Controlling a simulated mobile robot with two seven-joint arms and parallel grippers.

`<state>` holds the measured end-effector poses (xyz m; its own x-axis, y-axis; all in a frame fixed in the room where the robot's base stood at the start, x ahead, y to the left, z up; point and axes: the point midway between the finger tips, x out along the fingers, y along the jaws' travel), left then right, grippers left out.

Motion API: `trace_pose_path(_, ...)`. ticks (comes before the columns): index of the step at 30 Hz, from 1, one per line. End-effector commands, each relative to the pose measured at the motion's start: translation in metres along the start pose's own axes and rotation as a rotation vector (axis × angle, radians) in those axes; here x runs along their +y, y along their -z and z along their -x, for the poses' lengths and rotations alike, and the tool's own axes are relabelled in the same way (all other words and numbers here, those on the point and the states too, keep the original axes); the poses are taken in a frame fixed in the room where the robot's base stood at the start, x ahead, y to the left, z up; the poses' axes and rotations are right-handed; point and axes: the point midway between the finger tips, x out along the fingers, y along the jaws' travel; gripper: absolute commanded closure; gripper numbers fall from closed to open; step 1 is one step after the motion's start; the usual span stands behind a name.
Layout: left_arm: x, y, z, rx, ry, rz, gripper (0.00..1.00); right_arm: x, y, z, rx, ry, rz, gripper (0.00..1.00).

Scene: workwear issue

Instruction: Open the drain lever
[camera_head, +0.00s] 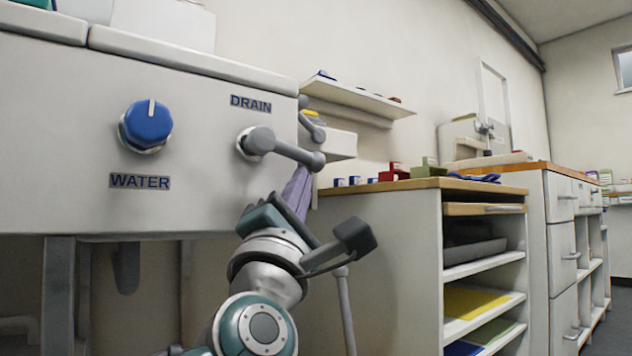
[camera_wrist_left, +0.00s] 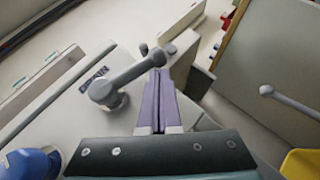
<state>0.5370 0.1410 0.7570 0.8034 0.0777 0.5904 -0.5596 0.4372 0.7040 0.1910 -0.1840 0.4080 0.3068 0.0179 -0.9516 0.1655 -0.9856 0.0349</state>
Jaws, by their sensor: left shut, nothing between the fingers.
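The drain lever (camera_head: 288,151) is a grey handle on the front of the white panel, below the DRAIN label (camera_head: 250,103). It points right and slightly down from its round pivot to a knob at its end. It also shows in the left wrist view (camera_wrist_left: 130,76). My left gripper (camera_head: 304,175) has purple fingers and is shut and empty. Its fingertips are just below the knob end of the lever. In the left wrist view the shut fingers (camera_wrist_left: 158,78) reach close to the lever's end; I cannot tell whether they touch. My right gripper is not in view.
A blue WATER knob (camera_head: 148,125) is on the same panel, left of the lever. A second grey handle (camera_head: 313,127) is behind the lever. A shelf unit (camera_head: 388,230) stands to the right. A thin grey rod (camera_head: 345,310) stands beside my left wrist.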

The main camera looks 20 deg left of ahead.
Motion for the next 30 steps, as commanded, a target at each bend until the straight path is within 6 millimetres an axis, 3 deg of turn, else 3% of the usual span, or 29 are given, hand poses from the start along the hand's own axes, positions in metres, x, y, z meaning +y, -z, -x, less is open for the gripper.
trace_pose_path(24, 0.002, -0.002, -0.003, -0.001, 0.000, -0.001, 1.00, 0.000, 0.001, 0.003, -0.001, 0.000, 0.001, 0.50)
trace_pose_path(30, -0.012, 0.005, 0.010, 0.001, 0.001, -0.002, 1.00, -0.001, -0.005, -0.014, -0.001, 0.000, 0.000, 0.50)
